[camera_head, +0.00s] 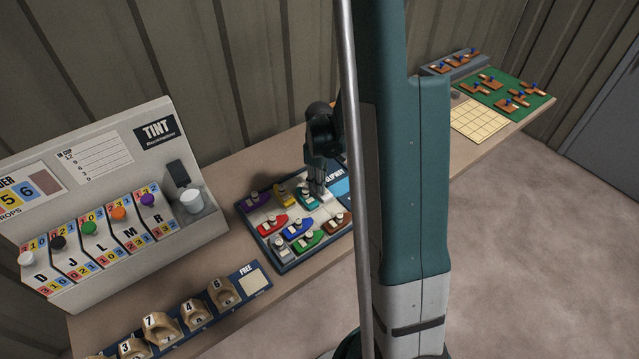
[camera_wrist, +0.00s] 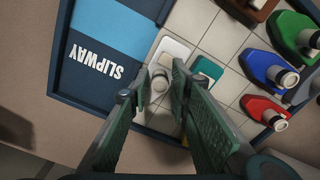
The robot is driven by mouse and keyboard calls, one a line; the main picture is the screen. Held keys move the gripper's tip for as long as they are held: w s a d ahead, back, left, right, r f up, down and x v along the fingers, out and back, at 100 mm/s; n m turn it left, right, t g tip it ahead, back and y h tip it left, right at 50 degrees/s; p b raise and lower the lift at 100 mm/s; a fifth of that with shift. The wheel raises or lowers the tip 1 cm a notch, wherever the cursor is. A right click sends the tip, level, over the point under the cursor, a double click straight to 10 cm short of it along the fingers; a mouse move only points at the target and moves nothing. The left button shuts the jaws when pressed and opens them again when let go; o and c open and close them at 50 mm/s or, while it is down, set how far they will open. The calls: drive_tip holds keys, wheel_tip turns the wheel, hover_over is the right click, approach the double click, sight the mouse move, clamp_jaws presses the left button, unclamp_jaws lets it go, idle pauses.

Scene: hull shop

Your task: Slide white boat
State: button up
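The white boat (camera_wrist: 172,48) sits on the tiled tray (camera_head: 285,263), beside the blue panel marked SLIPWAY (camera_wrist: 95,65). In the head view its white hull (camera_head: 326,197) shows partly below my gripper (camera_head: 319,194). In the wrist view my gripper (camera_wrist: 160,77) points down with one finger on each side of the boat's pale round post. The fingers stand apart, about the post's width; whether they press on it is unclear. A teal boat (camera_wrist: 207,70) lies close beside the white boat, partly hidden by a finger.
Red (camera_head: 272,224), blue (camera_head: 298,228), green (camera_head: 309,241), yellow (camera_head: 284,195) and purple (camera_head: 257,202) boats crowd the tray, with a brown one (camera_head: 338,222) at its right. A TINT machine (camera_head: 110,205) stands left. A numbered rack (camera_head: 190,318) lies in front.

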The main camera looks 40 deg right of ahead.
clamp_jaws()
drive_tip(key=w+b, duration=0.1)
drive_tip(key=w, duration=0.5)
drive_tip(key=shift+b, duration=0.4)
drive_tip(key=shift+w, duration=0.35)
unclamp_jaws()
drive_tip(key=shift+w, duration=0.1)
drive_tip(key=shift+r, duration=0.2)
wheel_tip(320, 180, up, 12)
drive_tip(key=shift+f, duration=0.15)
